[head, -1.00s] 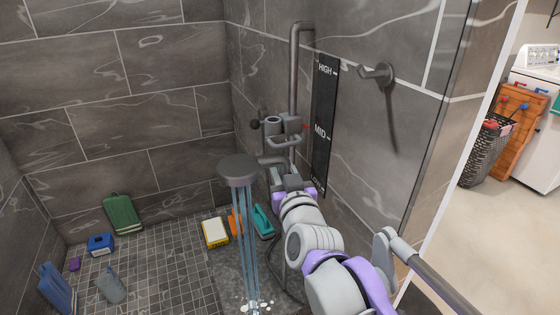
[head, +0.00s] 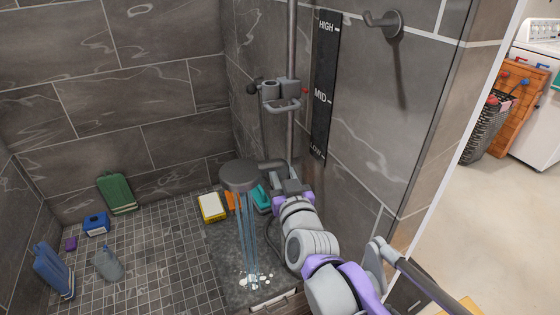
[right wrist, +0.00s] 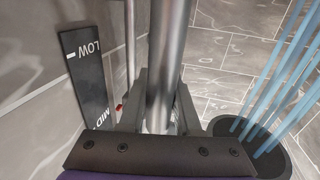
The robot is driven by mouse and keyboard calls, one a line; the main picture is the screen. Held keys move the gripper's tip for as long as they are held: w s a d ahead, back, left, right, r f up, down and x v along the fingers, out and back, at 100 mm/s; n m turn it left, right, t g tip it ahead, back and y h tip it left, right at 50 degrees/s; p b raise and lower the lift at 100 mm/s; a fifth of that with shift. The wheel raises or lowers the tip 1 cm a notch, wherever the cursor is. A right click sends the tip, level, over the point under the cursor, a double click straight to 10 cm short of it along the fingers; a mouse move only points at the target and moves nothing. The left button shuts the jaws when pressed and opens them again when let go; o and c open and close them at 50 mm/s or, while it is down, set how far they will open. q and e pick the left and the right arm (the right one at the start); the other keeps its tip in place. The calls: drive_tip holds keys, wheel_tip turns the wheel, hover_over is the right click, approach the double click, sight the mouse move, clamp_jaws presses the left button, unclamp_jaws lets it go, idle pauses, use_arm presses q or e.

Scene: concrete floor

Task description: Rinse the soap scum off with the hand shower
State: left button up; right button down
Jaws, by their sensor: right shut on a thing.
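In the head view, the grey hand shower (head: 240,176) has its round head facing down, with blue water streams (head: 248,235) falling from it. My right gripper (head: 290,184) is shut on the shower's handle, near the wall; in the right wrist view the handle (right wrist: 166,60) runs between the fingers, with the shower head (right wrist: 245,150) at the lower right. My left gripper is not in view.
A riser bar with an empty-looking holder (head: 282,92) and a HIGH-MID-LOW panel (head: 325,75) are on the wall beside my arm. A wall hook (head: 384,24) sticks out.

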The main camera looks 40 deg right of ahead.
wheel_tip(320, 180, down, 9)
idle(0.8)
drive_tip(key=d+p, duration=0.2)
drive_tip(key=s+d+p, duration=0.1)
drive_tip(key=d+p, duration=0.1)
drive_tip(key=shift+s+d+p, duration=0.1)
drive_tip(key=shift+d+p, duration=0.05)
drive_tip(key=shift+p, duration=0.25)
idle(0.4)
idle(1.2)
